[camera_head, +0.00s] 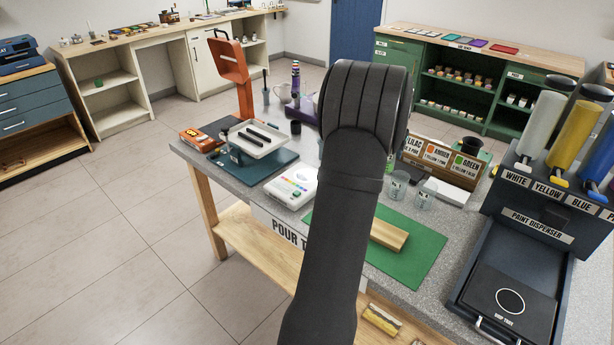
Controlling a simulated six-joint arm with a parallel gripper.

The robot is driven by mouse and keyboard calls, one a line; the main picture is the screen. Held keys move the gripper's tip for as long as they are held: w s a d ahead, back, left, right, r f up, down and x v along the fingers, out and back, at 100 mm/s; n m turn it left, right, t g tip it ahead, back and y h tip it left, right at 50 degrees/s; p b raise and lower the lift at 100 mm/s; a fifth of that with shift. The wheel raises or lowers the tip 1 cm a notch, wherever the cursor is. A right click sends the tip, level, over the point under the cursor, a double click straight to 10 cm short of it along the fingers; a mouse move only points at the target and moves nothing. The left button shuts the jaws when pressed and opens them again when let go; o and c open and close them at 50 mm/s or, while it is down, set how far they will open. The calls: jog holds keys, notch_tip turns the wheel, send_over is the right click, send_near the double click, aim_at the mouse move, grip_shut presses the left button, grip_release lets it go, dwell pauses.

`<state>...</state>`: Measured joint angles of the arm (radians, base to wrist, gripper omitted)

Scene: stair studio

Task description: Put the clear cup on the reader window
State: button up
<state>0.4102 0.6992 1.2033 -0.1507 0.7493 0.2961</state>
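Two clear cups stand side by side on the grey worktop right of my arm, a left one (397,185) and a right one (426,194). Which of them the task means, I cannot tell. A white device with a coloured strip (292,185) lies left of my arm and may be the reader. Its window cannot be made out, and my arm covers the area on its right. My dark arm rises through the middle of the view. My gripper does not show, so its state and what it may hold are hidden.
A green mat (420,262) with a wooden block (388,234) lies in front of the cups. The paint dispenser (540,220) stands at the right. A recipe board (440,155) is behind the cups. A scale-like device (255,138) and orange stand (232,75) are at the left.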

jog(key=w+a+r+n+t+y, duration=0.1)
jog(key=w+a+n, duration=0.1)
jog(key=a, duration=0.5)
jog(key=w+a+r+n+y, duration=0.1)
jog(key=w+a+n, duration=0.1)
jog(key=a, duration=0.5)
jog(key=shift+w+a+f, duration=1.1)
jog(key=shift+a+f, duration=0.55)
jog(key=shift+f, duration=0.2)
jog(key=shift+w+a+f, duration=1.1)
jog(key=shift+a+f, duration=0.6)
jog(key=shift+f, duration=0.15)
jog(key=shift+w+a+f, duration=1.1)
jog(key=shift+a+f, duration=0.55)
jog(key=shift+f, duration=0.2)
jog(key=shift+f, duration=0.1)
jog(key=o, duration=1)
jog(key=shift+s+r, duration=0.1)
jog(key=shift+r, duration=0.2)
jog(key=v, duration=1.1)
jog(key=shift+s+r, duration=0.2)
jog(key=shift+r, duration=0.05)
jog(key=shift+a+f, duration=0.1)
